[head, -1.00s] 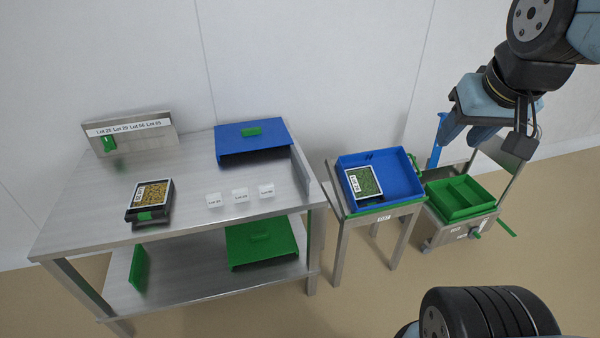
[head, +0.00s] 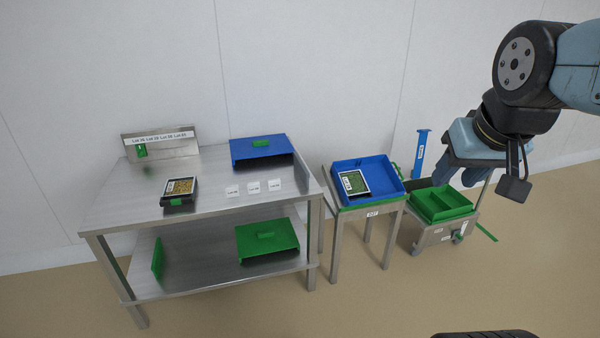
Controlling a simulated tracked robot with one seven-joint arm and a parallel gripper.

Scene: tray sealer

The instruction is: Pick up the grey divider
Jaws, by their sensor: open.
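I cannot make out a separate grey divider in the head view. My gripper (head: 456,176) hangs at the right of the picture, fingers pointing down, open, with nothing seen between them. In the picture it overlaps the back of a green compartmented tray (head: 443,217) on a low grey trolley (head: 428,237). I cannot tell how far above the tray it is. The gripper hides part of the trolley's back and handle.
A steel table (head: 150,215) at left bears a blue lidded box (head: 262,155), a black tray pack (head: 179,201) and small white labels. A green lidded box (head: 268,243) is on its lower shelf. A blue tray (head: 392,188) with another pack (head: 353,184) sits on a stand.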

